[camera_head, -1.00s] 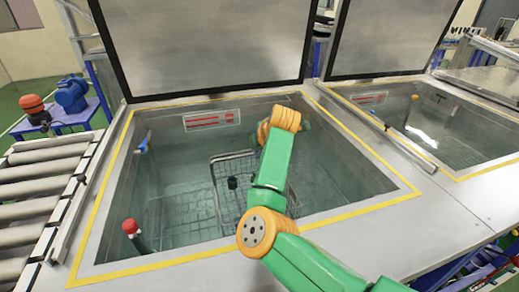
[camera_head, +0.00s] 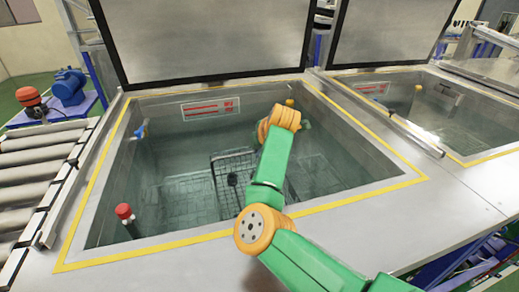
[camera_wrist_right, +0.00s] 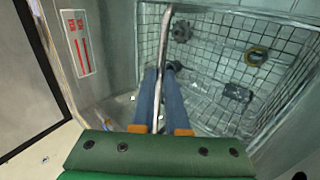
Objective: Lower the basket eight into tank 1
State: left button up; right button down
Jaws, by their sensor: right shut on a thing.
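The basket (camera_head: 219,187) is a wire-mesh box, seen inside the left tank (camera_head: 170,165), whose rim has a yellow line. My right arm hides much of the basket in the head view. In the right wrist view the basket (camera_wrist_right: 215,55) holds a dark gear-like part (camera_wrist_right: 181,32), a yellow ring (camera_wrist_right: 257,56) and a dark block (camera_wrist_right: 237,92). My right gripper (camera_wrist_right: 163,72) is shut on the basket's metal handle bar (camera_wrist_right: 163,38). Its fingers are hidden in the head view. I cannot tell whether the basket touches the tank floor. My left gripper is out of view.
The tank's lid (camera_head: 205,40) stands open behind it. A second open tank (camera_head: 445,115) is at the right. A roller conveyor (camera_head: 35,185) lies at the left. A red-capped post (camera_head: 124,212) stands in the tank's front left corner.

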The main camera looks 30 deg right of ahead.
jog(key=c, duration=0.8)
grip_release()
jog(key=shift+r, duration=0.2)
jog(key=shift+c, duration=0.2)
jog(key=s+r+p, duration=0.2)
jog(key=r+p, duration=0.2)
jog(key=r, duration=0.4)
jog(key=s+a+r+p, duration=0.1)
jog(key=s+r+p, duration=0.1)
jog(key=r, duration=0.7)
jog(key=shift+s+r+p, duration=0.25)
jog(key=shift+s+p, duration=0.1)
jog(key=shift+p, duration=0.5)
jog(key=shift+f, duration=0.1)
